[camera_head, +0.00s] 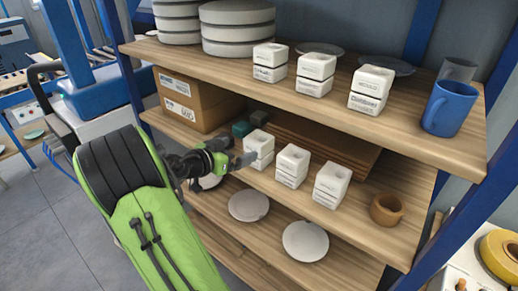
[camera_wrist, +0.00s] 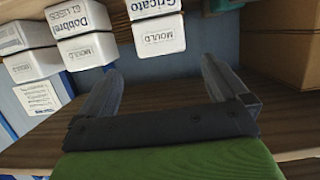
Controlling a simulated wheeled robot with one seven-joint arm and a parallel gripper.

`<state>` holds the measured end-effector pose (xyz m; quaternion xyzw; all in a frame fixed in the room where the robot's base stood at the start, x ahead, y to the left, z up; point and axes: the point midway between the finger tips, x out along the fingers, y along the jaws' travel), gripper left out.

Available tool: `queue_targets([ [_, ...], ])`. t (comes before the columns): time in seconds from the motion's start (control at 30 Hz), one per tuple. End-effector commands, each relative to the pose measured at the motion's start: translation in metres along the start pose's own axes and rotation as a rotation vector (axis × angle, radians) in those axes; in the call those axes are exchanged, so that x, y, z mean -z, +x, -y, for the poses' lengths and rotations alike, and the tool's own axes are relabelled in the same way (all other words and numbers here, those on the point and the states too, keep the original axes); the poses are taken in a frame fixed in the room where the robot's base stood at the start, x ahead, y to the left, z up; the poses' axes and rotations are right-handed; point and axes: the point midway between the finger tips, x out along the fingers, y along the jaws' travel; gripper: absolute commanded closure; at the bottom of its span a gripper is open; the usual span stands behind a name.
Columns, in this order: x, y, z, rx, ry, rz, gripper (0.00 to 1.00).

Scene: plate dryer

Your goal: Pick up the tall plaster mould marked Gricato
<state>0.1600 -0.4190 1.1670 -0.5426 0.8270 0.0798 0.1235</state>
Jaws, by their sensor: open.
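The white plaster mould marked Gricato (camera_wrist: 158,36) shows at the top middle of the wrist view, cut off by the edge. It lies beyond my fingertips, roughly in line with the gap between them. In the head view it appears to be the leftmost white mould (camera_head: 259,146) on the middle shelf. My gripper (camera_wrist: 160,68) is open and empty, its fingers spread wide. In the head view my gripper (camera_head: 243,161) is close to that mould's lower left side; I cannot tell whether it touches.
A mould marked Dobbre (camera_wrist: 88,50) and another mould (camera_wrist: 33,66) stand to the left in the wrist view. A cardboard box (camera_head: 198,101) stands left on the middle shelf, a brown cup (camera_head: 386,210) right. The upper shelf (camera_head: 410,125) overhangs; plates (camera_head: 305,241) lie below.

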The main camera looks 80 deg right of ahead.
Motion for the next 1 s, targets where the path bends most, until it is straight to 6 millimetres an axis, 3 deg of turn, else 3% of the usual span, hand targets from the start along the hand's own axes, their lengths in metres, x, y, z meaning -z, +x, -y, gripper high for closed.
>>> queue_targets([
  [0.2,0.001,0.049,-0.001,-0.003,-0.001,0.003,0.00],
  [0.37,0.002,0.067,-0.001,-0.002,0.000,0.003,0.00],
  [0.6,0.005,0.108,0.000,0.000,-0.001,0.003,0.00],
  [0.83,0.004,0.111,0.001,0.003,-0.001,0.003,0.00],
  [1.0,0.004,0.111,0.001,0.002,-0.001,0.003,0.24],
])
